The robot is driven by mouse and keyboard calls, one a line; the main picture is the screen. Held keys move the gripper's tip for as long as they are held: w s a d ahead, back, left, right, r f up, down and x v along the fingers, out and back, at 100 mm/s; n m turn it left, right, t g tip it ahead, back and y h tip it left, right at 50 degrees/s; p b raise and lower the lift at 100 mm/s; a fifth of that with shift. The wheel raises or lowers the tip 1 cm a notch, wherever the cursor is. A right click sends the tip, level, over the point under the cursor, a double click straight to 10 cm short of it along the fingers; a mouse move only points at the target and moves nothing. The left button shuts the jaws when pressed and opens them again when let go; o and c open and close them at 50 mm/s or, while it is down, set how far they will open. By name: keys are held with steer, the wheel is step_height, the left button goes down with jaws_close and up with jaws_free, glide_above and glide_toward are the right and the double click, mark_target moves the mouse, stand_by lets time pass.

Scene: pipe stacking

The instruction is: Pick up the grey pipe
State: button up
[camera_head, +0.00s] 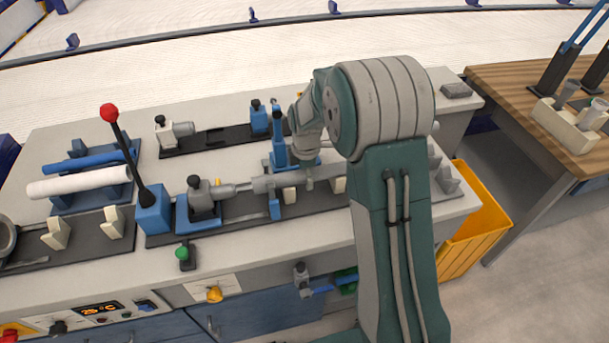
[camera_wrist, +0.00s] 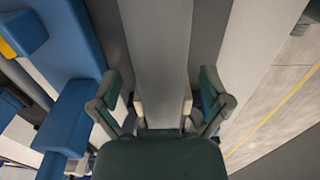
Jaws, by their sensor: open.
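The grey pipe (camera_head: 268,184) lies level in the dark-railed fixture on the bench in the head view, its right part behind my gripper and arm. In the wrist view the grey pipe (camera_wrist: 155,50) runs from the top edge down to my gripper. My gripper (camera_wrist: 162,110) is open, with one finger on each side of the pipe. I cannot tell whether the pads touch it. In the head view my gripper (camera_head: 309,181) points down at the pipe, and its fingertips are small and partly unclear.
A white pipe (camera_head: 80,183) and a blue pipe (camera_head: 88,162) lie in a rack at the left. A red-knobbed lever (camera_head: 125,150) stands beside it. Blue clamp parts (camera_head: 279,140) rise close behind my gripper. A yellow bin (camera_head: 478,225) is at the bench's right end.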

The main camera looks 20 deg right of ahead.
steer(key=c, duration=1.3)
